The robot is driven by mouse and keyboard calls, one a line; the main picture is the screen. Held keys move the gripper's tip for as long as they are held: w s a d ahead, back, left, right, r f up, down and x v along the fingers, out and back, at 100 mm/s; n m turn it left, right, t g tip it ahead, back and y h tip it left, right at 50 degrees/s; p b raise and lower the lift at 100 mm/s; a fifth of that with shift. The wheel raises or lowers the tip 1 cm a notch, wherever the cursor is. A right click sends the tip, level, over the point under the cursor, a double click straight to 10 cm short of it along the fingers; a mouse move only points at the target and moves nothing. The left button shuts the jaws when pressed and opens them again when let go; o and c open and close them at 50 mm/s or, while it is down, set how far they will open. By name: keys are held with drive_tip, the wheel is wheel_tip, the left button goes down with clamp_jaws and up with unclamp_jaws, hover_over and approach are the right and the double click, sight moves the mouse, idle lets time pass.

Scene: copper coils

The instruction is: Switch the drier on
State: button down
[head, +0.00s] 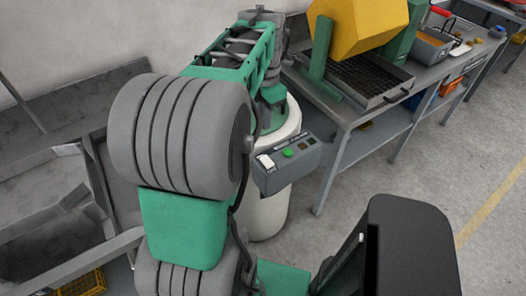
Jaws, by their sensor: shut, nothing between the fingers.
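The drier appears to be the white round drum (264,215) in the middle, partly hidden behind my arm. A grey control box (291,167) is at its front right. The box carries a white switch (265,161) at its left end, a green button (288,152) and a smaller dark control. My gripper (267,122) hangs at the far end of my green and grey arm, above the drum's left rim and behind the control box. It is shut and empty. Its fingertips are small and partly hidden, so contact cannot be told.
A metal bench (345,118) behind right holds a yellow block (362,28) in a green stand over a grated tray. An orange-filled container (432,42) stands farther along. Grey troughs (45,190) lie at left. Open floor (400,175) lies at right.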

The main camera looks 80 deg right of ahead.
sight(267, 162)
wheel_tip(267, 162, down, 14)
drive_tip(key=shift+r+p, duration=0.2)
drive_tip(key=shift+p, duration=0.8)
drive_tip(key=shift+f, duration=0.2)
drive_tip(key=shift+f+b, duration=0.25)
drive_tip(key=shift+b, duration=0.05)
drive_tip(key=shift+w, duration=0.1)
drive_tip(key=shift+a, duration=0.1)
drive_tip(key=shift+s+a+r+p, duration=0.15)
drive_tip(key=shift+s+a+p, duration=0.2)
drive_tip(key=shift+s+a, duration=0.25)
drive_tip(key=shift+d, duration=0.15)
